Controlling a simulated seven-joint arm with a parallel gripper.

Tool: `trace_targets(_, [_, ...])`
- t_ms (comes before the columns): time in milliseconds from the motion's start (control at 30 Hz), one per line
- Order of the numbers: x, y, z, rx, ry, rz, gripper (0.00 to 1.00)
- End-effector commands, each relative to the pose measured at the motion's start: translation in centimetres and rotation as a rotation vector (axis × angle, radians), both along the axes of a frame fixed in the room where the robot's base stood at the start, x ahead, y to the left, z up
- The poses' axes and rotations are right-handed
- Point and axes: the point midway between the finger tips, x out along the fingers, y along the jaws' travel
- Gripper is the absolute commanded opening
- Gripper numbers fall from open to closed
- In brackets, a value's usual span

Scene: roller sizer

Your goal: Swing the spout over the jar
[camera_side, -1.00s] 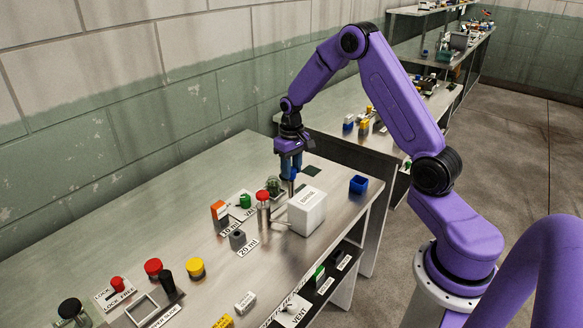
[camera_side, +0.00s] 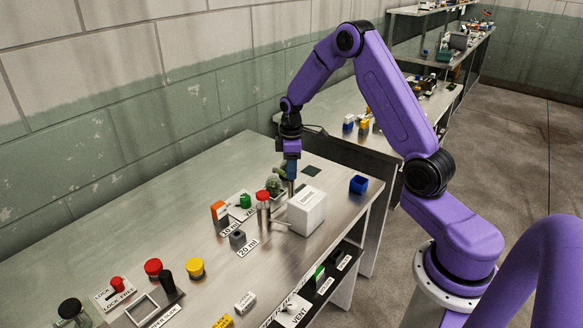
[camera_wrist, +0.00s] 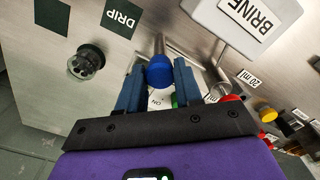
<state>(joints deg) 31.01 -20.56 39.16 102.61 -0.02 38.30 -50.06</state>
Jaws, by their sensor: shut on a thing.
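My gripper (camera_wrist: 160,82) is shut on a blue round knob (camera_wrist: 160,70), which sits between its two blue fingers in the wrist view. A metal tube (camera_wrist: 160,44) shows just beyond the knob; it looks like the spout, but its joint is hidden. In the side view my gripper (camera_side: 291,188) points down over the bench, left of the white BRINE box (camera_side: 307,211); its fingers hide the knob there. A small clear glass jar (camera_wrist: 86,62) stands left of my fingers in the wrist view.
A dark DRIP plate (camera_wrist: 122,18) lies beyond the jar. The red-topped metal post (camera_side: 263,208) stands close to the BRINE box. A blue open bin (camera_side: 358,184) sits near the bench's right edge. The bench toward the wall is clear.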

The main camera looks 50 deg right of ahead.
Motion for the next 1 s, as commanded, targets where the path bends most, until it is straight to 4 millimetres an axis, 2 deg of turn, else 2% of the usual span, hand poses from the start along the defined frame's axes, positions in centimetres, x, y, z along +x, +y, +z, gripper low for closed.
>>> trace_targets(300, [0.19,0.03,0.16,-0.001,-0.007,0.097,0.0])
trace_targets(767, [0.2,0.05,0.18,-0.002,-0.007,0.114,0.0])
trace_targets(800, [0.21,0.04,0.18,-0.002,-0.007,0.114,0.38])
trace_targets(867, [0.2,0.06,0.17,-0.002,-0.007,0.114,0.57])
trace_targets(1000, [0.13,0.04,0.11,-0.001,-0.005,0.112,0.59])
